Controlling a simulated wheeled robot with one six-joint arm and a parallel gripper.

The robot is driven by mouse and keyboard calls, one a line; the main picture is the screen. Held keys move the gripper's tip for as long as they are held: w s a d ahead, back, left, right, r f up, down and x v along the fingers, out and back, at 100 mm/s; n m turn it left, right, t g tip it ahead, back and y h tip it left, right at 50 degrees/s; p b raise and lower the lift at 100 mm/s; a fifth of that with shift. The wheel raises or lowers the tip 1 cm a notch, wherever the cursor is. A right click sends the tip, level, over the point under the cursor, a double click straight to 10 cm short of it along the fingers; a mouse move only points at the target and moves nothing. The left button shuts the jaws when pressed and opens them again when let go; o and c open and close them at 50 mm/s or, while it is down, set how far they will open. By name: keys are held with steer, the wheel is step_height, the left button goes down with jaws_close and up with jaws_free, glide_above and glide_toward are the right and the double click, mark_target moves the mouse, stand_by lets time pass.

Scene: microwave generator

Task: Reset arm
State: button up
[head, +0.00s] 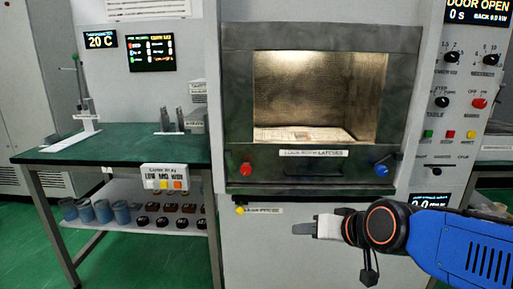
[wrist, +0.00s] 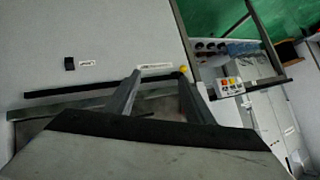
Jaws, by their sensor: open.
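My gripper (head: 303,228) is in front of the microwave's lower panel, below the lit chamber, at the end of my blue arm that reaches in from the right. In the wrist view my gripper (wrist: 160,76) has its two fingers apart with nothing held between them. A small yellow knob (head: 239,210) is on the panel to the left of the gripper in the head view. In the wrist view this knob (wrist: 183,69) appears just beyond the right fingertip. Whether the fingers touch the panel, I cannot tell.
The microwave chamber (head: 320,95) is open and lit, with a flat patterned surface inside; the display (head: 475,12) reads DOOR OPEN. A red knob (head: 246,169) and blue knob (head: 381,170) sit below it. A green-topped table (head: 120,150) stands left, with cups and dark items on its lower shelf.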

steer(key=s+d+f+g+h, duration=0.2)
steer(key=s+d+f, duration=0.1)
steer(key=s+d, duration=0.4)
steer(key=s+d+f+g+h, duration=0.2)
steer(key=s+d+f, duration=0.1)
steer(key=s+d, duration=0.5)
steer(key=shift+g+h, duration=0.3)
steer(key=shift+w, duration=0.1)
